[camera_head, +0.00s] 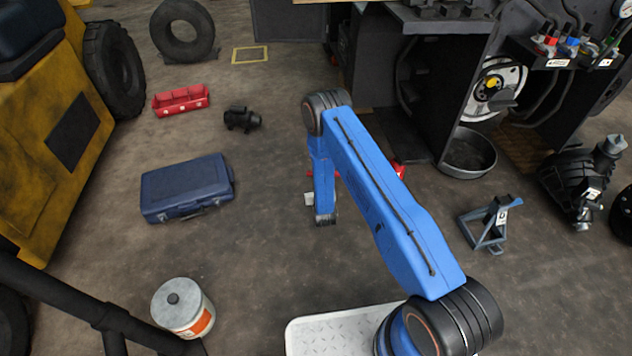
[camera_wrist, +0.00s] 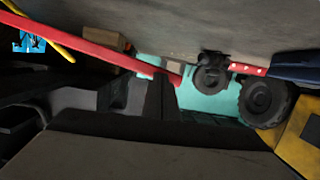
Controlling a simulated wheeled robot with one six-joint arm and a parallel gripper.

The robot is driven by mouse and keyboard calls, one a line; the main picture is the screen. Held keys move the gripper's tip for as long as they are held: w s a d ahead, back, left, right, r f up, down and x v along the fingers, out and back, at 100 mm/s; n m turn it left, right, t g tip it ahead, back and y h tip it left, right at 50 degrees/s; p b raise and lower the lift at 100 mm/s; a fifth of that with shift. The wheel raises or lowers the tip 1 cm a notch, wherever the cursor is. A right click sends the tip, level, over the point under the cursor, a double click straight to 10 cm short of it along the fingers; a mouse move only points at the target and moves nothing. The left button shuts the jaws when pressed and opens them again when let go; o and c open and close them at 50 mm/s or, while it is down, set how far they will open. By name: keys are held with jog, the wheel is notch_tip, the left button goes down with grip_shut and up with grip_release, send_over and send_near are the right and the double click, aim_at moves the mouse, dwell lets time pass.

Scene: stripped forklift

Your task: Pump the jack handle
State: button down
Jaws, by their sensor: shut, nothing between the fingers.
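A long red bar, which looks like the jack handle (camera_wrist: 85,42), runs diagonally across the wrist view from the upper left to the middle. Its end shows close to the dark tip of my gripper (camera_wrist: 160,92); I cannot tell whether they touch. The gripper is shut and empty. In the head view only small red parts of the jack (camera_head: 398,170) show beside my blue arm, which hides most of it. The fingers are not clear there, below the arm's downward link.
A blue case (camera_head: 188,187), a red tray (camera_head: 181,100) and a white bucket (camera_head: 183,308) stand to the left. A grey stand (camera_head: 490,222) and a round pan (camera_head: 468,153) are to the right. The yellow forklift (camera_head: 50,130) borders the left.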

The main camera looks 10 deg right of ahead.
jog(key=v, duration=0.7)
jog(key=shift+r, duration=0.15)
dwell(1.0)
